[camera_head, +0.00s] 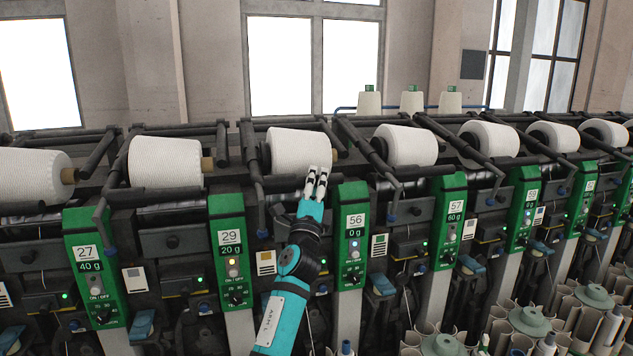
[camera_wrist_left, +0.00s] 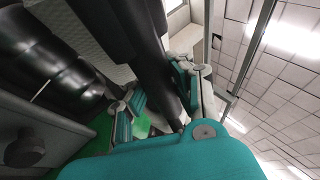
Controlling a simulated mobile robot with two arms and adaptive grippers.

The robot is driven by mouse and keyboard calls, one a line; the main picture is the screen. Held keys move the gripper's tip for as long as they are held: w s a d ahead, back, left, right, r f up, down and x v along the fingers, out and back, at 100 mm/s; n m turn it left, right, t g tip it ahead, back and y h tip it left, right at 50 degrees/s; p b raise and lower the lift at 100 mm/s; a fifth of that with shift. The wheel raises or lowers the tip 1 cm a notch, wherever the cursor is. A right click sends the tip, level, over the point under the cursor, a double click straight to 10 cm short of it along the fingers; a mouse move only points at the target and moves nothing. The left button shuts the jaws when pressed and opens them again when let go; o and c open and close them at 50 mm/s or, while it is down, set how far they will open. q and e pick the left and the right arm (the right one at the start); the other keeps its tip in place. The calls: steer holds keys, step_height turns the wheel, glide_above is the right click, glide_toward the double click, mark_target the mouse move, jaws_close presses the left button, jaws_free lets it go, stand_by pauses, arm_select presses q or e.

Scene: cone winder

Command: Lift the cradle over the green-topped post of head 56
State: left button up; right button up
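The green-topped post of head 56 (camera_head: 350,222) stands in the middle of the head view, its label reading 56 and 0 g. A white yarn cone (camera_head: 300,150) lies in the dark cradle (camera_head: 336,141) behind and left of it. My left gripper (camera_head: 317,183) has its pale fingertips raised just in front of that cone, left of the post's top. In the left wrist view a thick dark bar (camera_wrist_left: 150,62) runs between the two fingers (camera_wrist_left: 160,105). I cannot tell whether the fingers touch it. My right gripper is not in view.
Neighbouring posts 29 (camera_head: 231,245) and 57 (camera_head: 450,215) stand close on either side, with dark bent arms and more cones along the row. Trays of tubes and grey-green discs (camera_head: 528,320) fill the lower right. Space above the cones is open.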

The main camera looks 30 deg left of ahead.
arm_select(q)
jaws_close()
